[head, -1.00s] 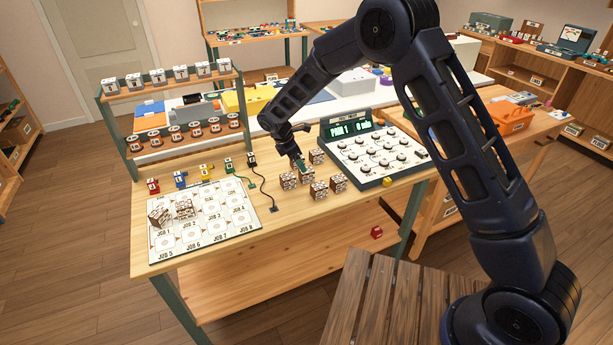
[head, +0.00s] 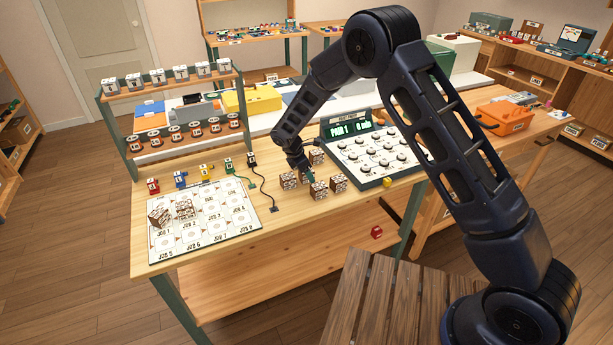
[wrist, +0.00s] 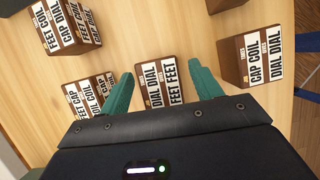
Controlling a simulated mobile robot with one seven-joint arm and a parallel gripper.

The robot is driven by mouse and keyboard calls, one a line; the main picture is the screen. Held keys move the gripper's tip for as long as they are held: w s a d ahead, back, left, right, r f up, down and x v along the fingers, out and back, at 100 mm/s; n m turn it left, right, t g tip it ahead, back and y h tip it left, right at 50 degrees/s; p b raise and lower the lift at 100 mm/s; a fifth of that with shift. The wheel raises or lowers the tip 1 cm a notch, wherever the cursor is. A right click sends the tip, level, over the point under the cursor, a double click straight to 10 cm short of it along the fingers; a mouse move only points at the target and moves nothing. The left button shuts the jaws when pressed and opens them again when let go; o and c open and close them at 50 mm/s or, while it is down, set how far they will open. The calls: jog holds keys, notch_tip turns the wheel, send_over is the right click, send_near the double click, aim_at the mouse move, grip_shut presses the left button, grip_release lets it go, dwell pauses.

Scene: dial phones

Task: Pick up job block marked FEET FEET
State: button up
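In the wrist view a brown block with white label strips reading DIAL DIAL and FEET FEET (wrist: 160,82) lies between the two green fingers of my gripper (wrist: 161,72). The fingers are apart, one on each side of the block, with gaps between. I cannot tell how far they reach down beside it. In the head view my gripper (head: 308,174) is low among the group of brown blocks on the table (head: 225,262). It partly hides the blocks there, and their labels are too small to read.
Close neighbours in the wrist view are a CAP COIL block (wrist: 250,57) at right, a FEET COIL block (wrist: 68,24) and another block (wrist: 88,94) at left. The grey-green console (head: 375,153) stands right of the blocks. The white job board (head: 203,220) and cables (head: 262,190) are left.

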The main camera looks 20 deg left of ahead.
jog(key=c, duration=1)
jog(key=shift+o, duration=0.2)
